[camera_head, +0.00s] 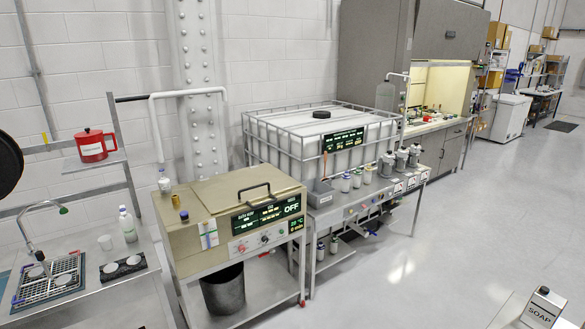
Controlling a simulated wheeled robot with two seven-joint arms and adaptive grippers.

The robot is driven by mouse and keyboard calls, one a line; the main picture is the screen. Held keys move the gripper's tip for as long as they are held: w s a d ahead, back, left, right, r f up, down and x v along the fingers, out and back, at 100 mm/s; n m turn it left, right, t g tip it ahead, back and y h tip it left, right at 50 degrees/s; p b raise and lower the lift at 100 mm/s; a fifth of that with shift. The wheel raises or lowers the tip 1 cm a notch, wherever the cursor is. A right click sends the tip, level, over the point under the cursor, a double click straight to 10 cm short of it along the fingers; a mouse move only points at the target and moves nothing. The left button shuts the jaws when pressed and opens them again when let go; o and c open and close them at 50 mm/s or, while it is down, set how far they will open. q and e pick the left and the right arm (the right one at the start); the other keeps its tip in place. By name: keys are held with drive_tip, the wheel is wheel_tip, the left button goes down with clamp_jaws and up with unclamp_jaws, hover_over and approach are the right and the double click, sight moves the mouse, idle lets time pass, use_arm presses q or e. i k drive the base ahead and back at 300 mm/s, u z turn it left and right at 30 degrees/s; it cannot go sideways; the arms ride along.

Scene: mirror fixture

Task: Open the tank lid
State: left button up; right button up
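A beige tank (190,238) with a control panel (266,240) stands on a metal cart left of centre. Its lid (240,187), with a dark bar handle (254,190) on top, lies flat and closed. The panel's display reads OFF. Behind it to the right, a large white caged tank (280,140) has a closed black round cap (321,114) on top. Neither of my grippers is in view.
A sink counter (100,300) stands at left. Open floor (400,270) lies to the right.

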sight(228, 191)
drive_tip(key=i, duration=3)
drive_tip(key=u, duration=0.6)
